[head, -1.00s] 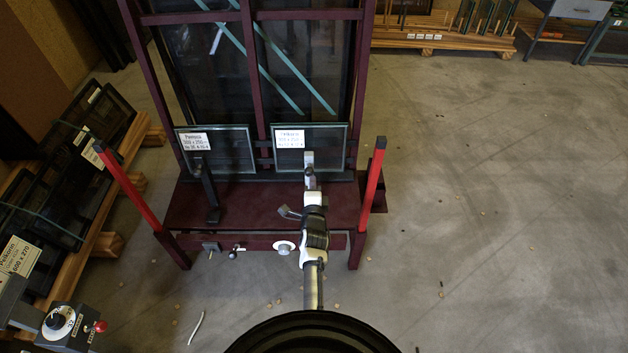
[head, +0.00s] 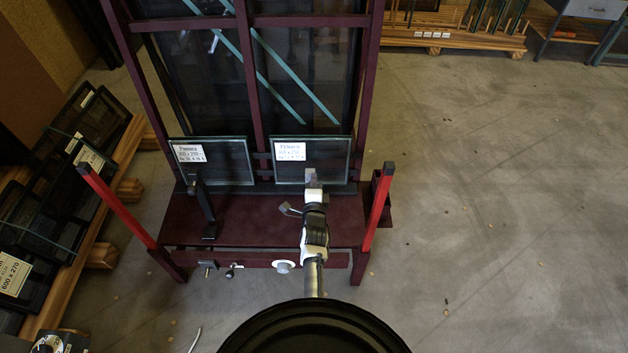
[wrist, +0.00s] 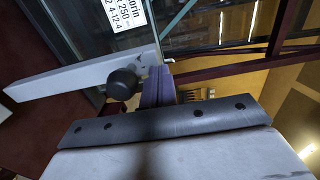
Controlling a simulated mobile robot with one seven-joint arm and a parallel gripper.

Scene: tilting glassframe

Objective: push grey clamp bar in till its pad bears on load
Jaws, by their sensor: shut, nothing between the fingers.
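The grey clamp bar (wrist: 70,80) slants across the left of the wrist view, with a black round knob or pad (wrist: 122,83) on it. My gripper (wrist: 158,88) is shut and empty, its fingers close beside the bar's right end; I cannot tell whether they touch. In the head view my gripper (head: 312,181) is in front of the right small glass pane (head: 325,170), at its lower edge, and my arm hides most of what lies there. Whether the pad touches the load is hidden. A dark clamp (head: 203,208) stands at the left small pane (head: 228,168).
The maroon frame (head: 255,90) holds large panes behind the small labelled ones. Its base (head: 255,222) has red-topped posts left (head: 115,205) and right (head: 378,208). A pallet of panes (head: 95,225) is at the left. The floor at right is clear.

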